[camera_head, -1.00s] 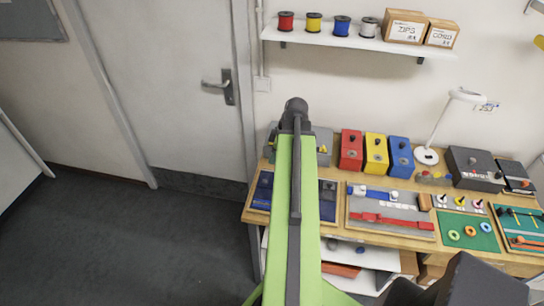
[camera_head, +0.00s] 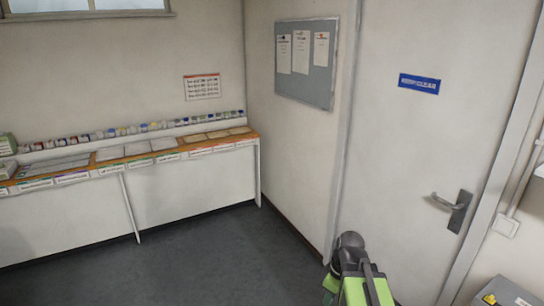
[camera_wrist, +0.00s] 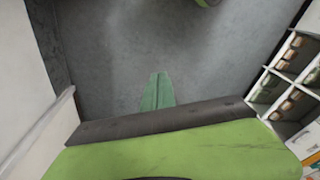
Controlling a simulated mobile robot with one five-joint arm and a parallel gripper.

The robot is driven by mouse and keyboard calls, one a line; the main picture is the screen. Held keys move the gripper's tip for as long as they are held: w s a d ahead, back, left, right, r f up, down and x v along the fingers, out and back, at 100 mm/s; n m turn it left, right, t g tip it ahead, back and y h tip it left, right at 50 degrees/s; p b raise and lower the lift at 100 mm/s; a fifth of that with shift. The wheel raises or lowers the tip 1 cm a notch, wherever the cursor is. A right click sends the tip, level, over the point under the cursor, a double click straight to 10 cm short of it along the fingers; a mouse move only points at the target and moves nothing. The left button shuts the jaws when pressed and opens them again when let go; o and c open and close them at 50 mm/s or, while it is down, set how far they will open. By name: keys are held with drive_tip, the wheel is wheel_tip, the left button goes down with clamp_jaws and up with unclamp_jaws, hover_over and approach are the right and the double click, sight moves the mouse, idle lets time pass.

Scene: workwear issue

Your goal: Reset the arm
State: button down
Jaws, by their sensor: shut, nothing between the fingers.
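My arm shows at the bottom of the head view, right of centre, as a green link with a dark joint; its gripper cannot be made out there. In the wrist view my gripper (camera_wrist: 157,78) points out over bare grey floor. Its green fingers are together, with nothing between them. A dark bar and a wide green part of my own arm fill the bottom of that view.
A long counter (camera_head: 190,168) with small containers and sheets runs along the left wall. A closed door (camera_head: 430,140) stands at right, beside a notice board (camera_head: 306,62). White shelving (camera_wrist: 288,82) with filled compartments is at right in the wrist view. Floor (camera_head: 215,255) is clear.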

drive_tip(key=a+m, duration=0.1)
drive_tip(key=m, duration=0.2)
drive_tip(key=s+a+m+h, duration=0.1)
drive_tip(key=m, duration=0.2)
drive_tip(key=s+a+f+m, duration=0.1)
drive_tip(key=m, duration=0.3)
drive_tip(key=shift+a+f+g+h, duration=0.1)
drive_tip(key=shift+g+h, duration=0.2)
